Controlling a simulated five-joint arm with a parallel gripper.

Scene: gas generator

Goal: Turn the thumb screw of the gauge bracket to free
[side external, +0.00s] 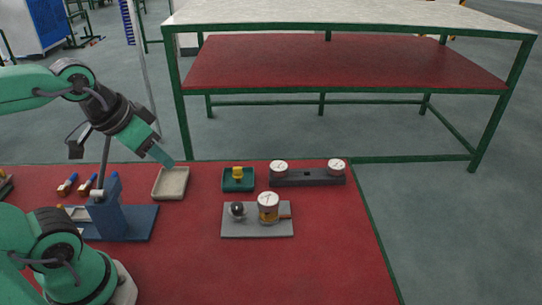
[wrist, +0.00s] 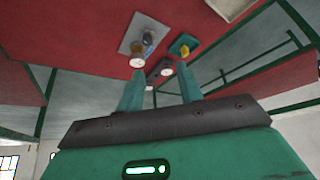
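The gauge bracket appears to be the light grey plate (side external: 232,230) on the red table. It carries a white-faced gauge (side external: 268,199) on a brass-coloured body, with a brass-coloured piece (side external: 286,216) at its right. A dark round knob (side external: 237,209) stands at its left. I cannot tell which part is the thumb screw. In the wrist view the grey plate (wrist: 129,45) lies beyond my fingertips. My gripper (side external: 160,154) is up and left of the bracket, well apart from it. Its two teal fingers are apart and empty in the wrist view (wrist: 160,82).
A beige tray (side external: 157,194) lies below my gripper. A green tray with a yellow part (side external: 238,174) and a dark bar with two gauges (side external: 307,177) stand behind the bracket. A blue stand (side external: 108,210) is at the left. The table's right front is clear.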

